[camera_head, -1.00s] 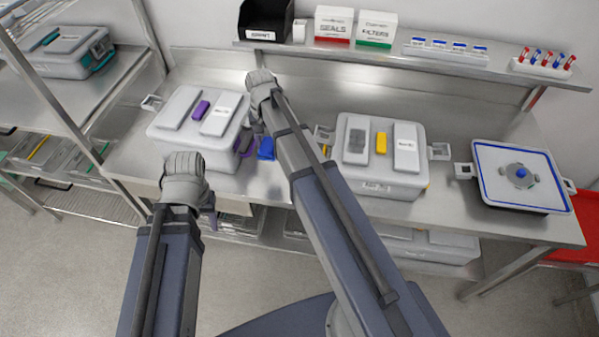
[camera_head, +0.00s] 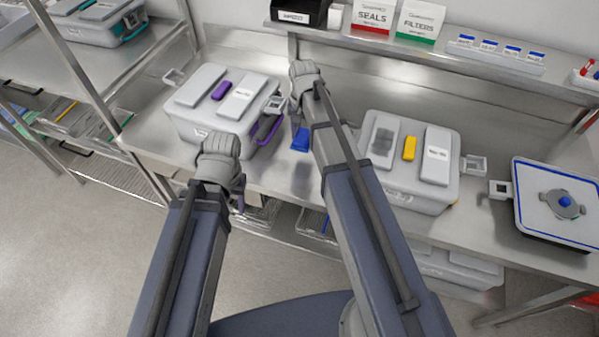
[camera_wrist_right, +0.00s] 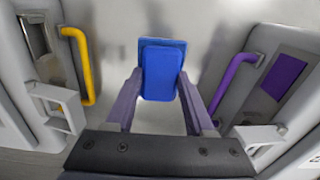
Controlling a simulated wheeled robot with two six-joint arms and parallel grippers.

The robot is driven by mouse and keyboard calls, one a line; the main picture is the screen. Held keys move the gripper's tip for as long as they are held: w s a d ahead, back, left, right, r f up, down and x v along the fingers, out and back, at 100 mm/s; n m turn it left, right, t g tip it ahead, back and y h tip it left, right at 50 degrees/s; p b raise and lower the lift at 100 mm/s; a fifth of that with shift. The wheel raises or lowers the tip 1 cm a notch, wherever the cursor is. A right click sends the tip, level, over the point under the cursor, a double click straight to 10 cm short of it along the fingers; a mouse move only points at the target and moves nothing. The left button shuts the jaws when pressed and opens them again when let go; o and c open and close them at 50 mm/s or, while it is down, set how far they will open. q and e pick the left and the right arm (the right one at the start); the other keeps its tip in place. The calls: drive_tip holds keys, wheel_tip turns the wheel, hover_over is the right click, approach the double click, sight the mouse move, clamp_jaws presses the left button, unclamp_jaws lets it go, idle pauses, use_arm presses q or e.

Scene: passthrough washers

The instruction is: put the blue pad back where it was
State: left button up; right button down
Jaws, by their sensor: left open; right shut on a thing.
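The blue pad (camera_head: 301,139) shows just below my right gripper (camera_head: 296,118), over the bench between two grey cases. In the right wrist view the pad (camera_wrist_right: 160,72) stands between the fingertips of my right gripper (camera_wrist_right: 160,88), which is shut on it. A wider blue area (camera_wrist_right: 176,44) shows behind the pad; I cannot tell whether it is part of it or lies on the bench. Whether the pad touches the bench is unclear. My left gripper (camera_head: 238,196) is open and empty, in front of the bench's front edge near the left case.
The left case (camera_head: 190,128) has a purple handle (camera_head: 268,129); the right case (camera_head: 415,198) has a yellow block on top. A blue-rimmed tray (camera_head: 540,228) lies farther right. A shelf (camera_head: 395,49) with boxes runs behind.

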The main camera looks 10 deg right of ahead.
drive_tip(key=s+a+r+p, duration=0.2)
drive_tip(key=s+r+p, duration=0.1)
drive_tip(key=s, duration=0.2)
drive_tip(key=f+b, duration=1)
drive_tip(key=shift+s+f, duration=0.25)
drive_tip(key=shift+b, duration=0.3)
drive_tip(key=shift+f, duration=0.1)
drive_tip(key=shift+c, duration=1.3)
unclamp_jaws()
